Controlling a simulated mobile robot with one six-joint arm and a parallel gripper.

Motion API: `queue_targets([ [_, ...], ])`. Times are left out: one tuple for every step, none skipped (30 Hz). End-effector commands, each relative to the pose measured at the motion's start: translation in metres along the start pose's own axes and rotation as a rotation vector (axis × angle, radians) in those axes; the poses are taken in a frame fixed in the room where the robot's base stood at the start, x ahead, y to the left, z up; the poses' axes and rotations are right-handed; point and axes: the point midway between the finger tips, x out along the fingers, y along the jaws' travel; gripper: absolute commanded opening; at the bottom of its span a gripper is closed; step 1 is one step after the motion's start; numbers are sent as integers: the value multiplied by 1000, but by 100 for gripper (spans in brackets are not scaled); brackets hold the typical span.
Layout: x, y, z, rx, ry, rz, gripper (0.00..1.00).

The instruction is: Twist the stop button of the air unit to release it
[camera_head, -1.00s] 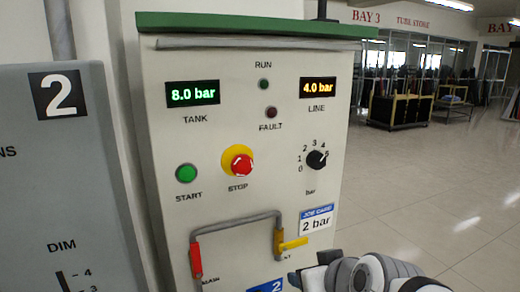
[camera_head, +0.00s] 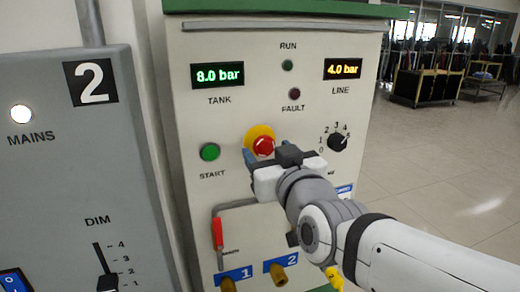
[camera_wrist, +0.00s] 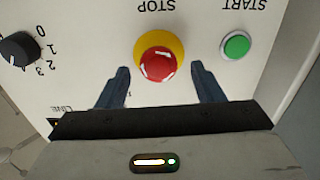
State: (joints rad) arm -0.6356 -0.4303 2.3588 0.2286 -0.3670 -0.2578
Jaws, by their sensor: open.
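The red stop button (camera_head: 263,146) sits on a yellow disc on the front of the pale air unit (camera_head: 235,118). In the wrist view the red button (camera_wrist: 158,66) lies between and just beyond my two dark blue fingers. My gripper (camera_wrist: 160,82) is open, with one finger on each side of the button and a gap to both. In the head view my gripper (camera_head: 262,163) covers the STOP label and the area just below the button. I cannot tell how deep the fingers reach.
The green start button (camera_head: 209,152) is left of the stop button. The black line dial (camera_head: 338,143) is to the right. A red-handled valve (camera_head: 218,234) and pipe are below. A grey panel (camera_head: 75,170) stands at the left.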

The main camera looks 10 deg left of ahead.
Motion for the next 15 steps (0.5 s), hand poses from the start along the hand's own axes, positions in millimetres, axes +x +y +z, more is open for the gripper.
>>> queue_targets([
  [5,0,0,-1,-1,0,61],
  [8,0,0,0,-1,1,61],
  [10,0,0,0,-1,1,61],
  [11,0,0,0,-1,1,61],
  [12,0,0,0,0,1,61],
  [14,0,0,0,0,1,61],
  [14,1,0,0,0,1,61],
  [14,1,0,0,0,1,61],
  [15,1,0,0,0,1,61],
  [15,1,0,0,0,1,61],
  [15,1,0,0,0,1,61],
  [15,1,0,0,0,1,61],
  [15,1,0,0,0,1,61],
  [14,1,0,0,0,1,61],
  [14,1,0,0,0,1,58],
])
